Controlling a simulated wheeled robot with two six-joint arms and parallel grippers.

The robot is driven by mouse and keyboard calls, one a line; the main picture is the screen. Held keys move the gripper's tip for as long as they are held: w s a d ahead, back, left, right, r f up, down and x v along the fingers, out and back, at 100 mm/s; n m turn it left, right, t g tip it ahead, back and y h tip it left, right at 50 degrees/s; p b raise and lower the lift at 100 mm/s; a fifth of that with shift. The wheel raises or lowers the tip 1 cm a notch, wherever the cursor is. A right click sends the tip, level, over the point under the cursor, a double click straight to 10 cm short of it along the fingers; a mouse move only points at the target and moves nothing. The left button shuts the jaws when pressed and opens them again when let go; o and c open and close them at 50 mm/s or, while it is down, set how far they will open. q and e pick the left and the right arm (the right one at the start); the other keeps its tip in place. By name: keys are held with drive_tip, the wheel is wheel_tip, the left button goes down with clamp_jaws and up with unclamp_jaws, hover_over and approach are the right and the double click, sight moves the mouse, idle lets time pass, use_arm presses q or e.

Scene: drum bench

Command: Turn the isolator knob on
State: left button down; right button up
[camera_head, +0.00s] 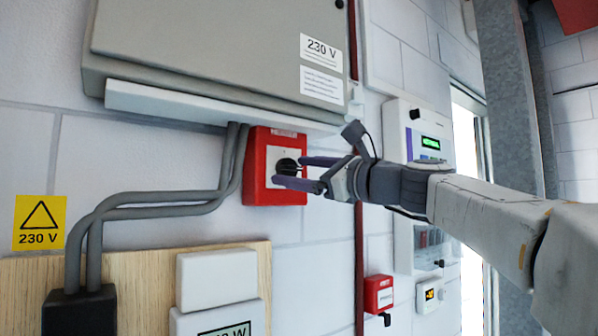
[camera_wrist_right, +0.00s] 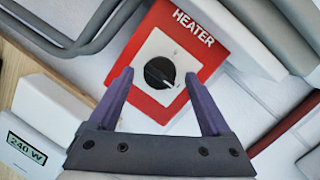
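The isolator is a red box (camera_head: 262,180) on the white brick wall, with a pale square plate and a round black knob (camera_head: 287,167). In the right wrist view the box (camera_wrist_right: 193,27) reads HEATER, and the knob (camera_wrist_right: 159,73) has a white pointer mark toward the lower right. My right gripper (camera_head: 290,172) is in front of the box, its two purple fingers open on either side of the knob. In the right wrist view the fingers (camera_wrist_right: 160,85) stand apart with gaps to the knob. Contact is not visible. My left gripper is not in view.
A grey cabinet (camera_head: 200,45) marked 230 V overhangs just above the red box. Grey conduits (camera_head: 165,202) run down its left side. A white meter (camera_head: 218,318) sits on a wooden board (camera_head: 145,268) below. A smaller red box (camera_head: 378,293) is at lower right.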

drive_tip(key=shift+s+d+f+b, duration=0.15)
drive_tip(key=shift+s+d+b, duration=0.15)
drive_tip(key=shift+d+b, duration=0.05)
drive_tip(key=b+v, duration=0.4)
drive_tip(key=v, duration=0.5)
drive_tip(key=shift+s+d, duration=0.15)
drive_tip(key=shift+d, duration=0.05)
